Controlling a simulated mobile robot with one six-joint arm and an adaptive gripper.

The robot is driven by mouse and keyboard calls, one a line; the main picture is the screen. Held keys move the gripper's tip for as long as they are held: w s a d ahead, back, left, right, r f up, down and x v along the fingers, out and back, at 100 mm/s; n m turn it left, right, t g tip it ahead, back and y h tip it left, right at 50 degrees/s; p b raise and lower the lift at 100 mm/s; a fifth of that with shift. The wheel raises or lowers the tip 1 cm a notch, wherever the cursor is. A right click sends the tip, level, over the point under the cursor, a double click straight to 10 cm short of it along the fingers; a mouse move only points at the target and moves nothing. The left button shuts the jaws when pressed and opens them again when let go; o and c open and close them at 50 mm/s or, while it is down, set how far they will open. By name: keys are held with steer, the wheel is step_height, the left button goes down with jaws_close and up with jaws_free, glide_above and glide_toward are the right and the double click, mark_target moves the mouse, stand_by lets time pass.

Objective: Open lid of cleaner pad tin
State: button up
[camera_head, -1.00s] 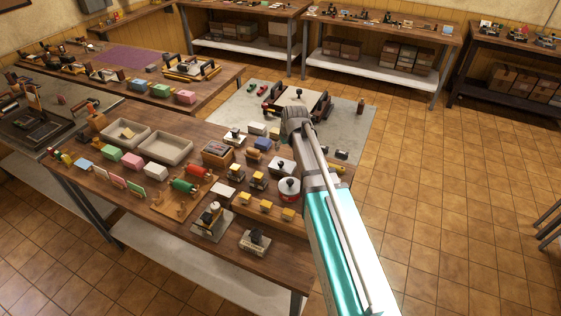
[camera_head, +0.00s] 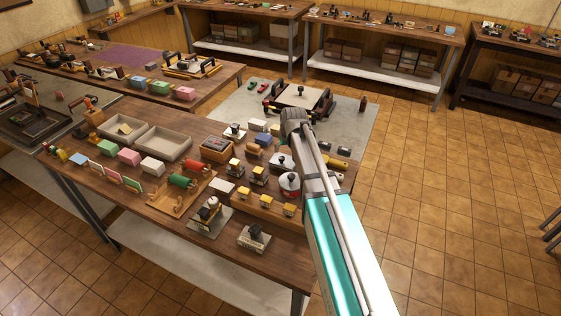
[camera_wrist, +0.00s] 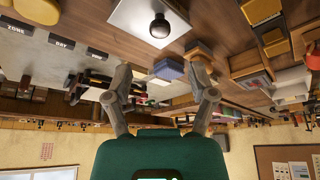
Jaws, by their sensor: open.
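A flat square tin with a pale lid and a dark knob (camera_head: 283,160) sits on the near workbench, just left of my arm. A pale square lid with a round black knob (camera_wrist: 148,22) shows in the wrist view, flat and closed. A red round tin with a white top and dark knob (camera_head: 290,184) stands close by. No label tells me for certain which is the cleaner pad tin. My gripper (camera_wrist: 160,82) is open and empty, its two fingers spread apart below the lid in the wrist picture. In the head view my arm hides the fingers.
The workbench (camera_head: 150,200) is crowded with yellow-topped stamps (camera_head: 259,175), coloured boxes and grey trays (camera_head: 163,142). Small labelled blocks (camera_wrist: 96,52) and a blue box (camera_wrist: 168,69) lie near the lid in the wrist view.

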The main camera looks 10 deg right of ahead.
mark_target(280, 157)
steer(key=shift+b+x, duration=3.25)
steer(key=shift+x, duration=0.6)
jaws_close()
steer(key=shift+a, duration=0.25)
